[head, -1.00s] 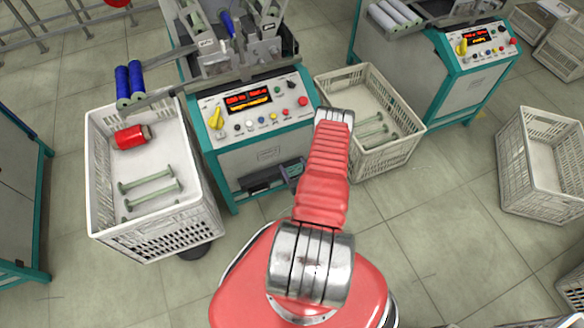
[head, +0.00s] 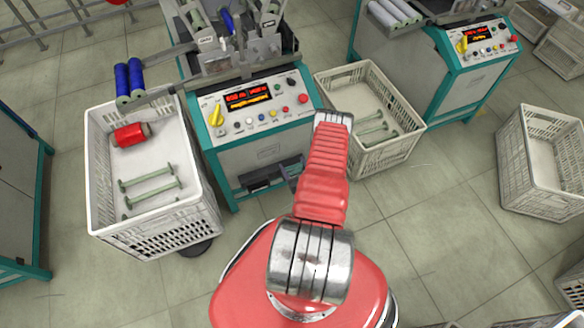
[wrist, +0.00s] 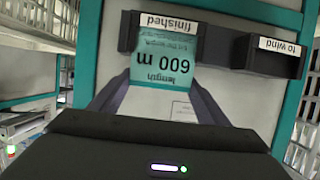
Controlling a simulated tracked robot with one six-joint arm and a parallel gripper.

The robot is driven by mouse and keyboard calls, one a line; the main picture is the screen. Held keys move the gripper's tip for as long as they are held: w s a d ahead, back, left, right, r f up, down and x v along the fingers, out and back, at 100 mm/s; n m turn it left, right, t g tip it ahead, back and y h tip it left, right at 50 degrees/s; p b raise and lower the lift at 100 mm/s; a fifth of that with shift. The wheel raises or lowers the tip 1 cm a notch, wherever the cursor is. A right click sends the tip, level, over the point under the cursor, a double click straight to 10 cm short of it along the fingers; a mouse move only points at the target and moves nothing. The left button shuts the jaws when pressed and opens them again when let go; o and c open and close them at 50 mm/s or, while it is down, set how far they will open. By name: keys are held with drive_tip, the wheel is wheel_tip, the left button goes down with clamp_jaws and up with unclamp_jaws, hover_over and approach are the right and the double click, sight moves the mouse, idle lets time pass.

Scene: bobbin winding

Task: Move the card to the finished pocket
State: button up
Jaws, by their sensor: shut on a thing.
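In the wrist view the length card (wrist: 166,62), pale teal and printed "600 m", appears upside down between the dark fingers of my gripper (wrist: 160,88), which is shut on it. The card's far end overlaps the dark finished pocket (wrist: 128,32), just below its white "finished" label. I cannot tell whether that end is inside the pocket or in front of it. The "to wind" pocket (wrist: 265,61) is beside it on the right, and no card shows in it. In the head view my red arm hides most of the gripper and the card.
The winding machine (head: 263,160) has a lit display and knobs above the pockets. A white crate (head: 150,225) with a red bobbin and several empty spools stands left. Another crate (head: 385,153) stands close right of my arm. Open floor lies to the right.

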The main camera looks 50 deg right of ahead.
drive_tip(key=shift+f, duration=0.4)
idle(0.3)
drive_tip(key=o, duration=1.2)
drive_tip(key=shift+c, duration=0.2)
drive_tip(key=v, duration=1.3)
drive_tip(key=shift+s+a, duration=0.15)
drive_tip(key=shift+s, duration=0.2)
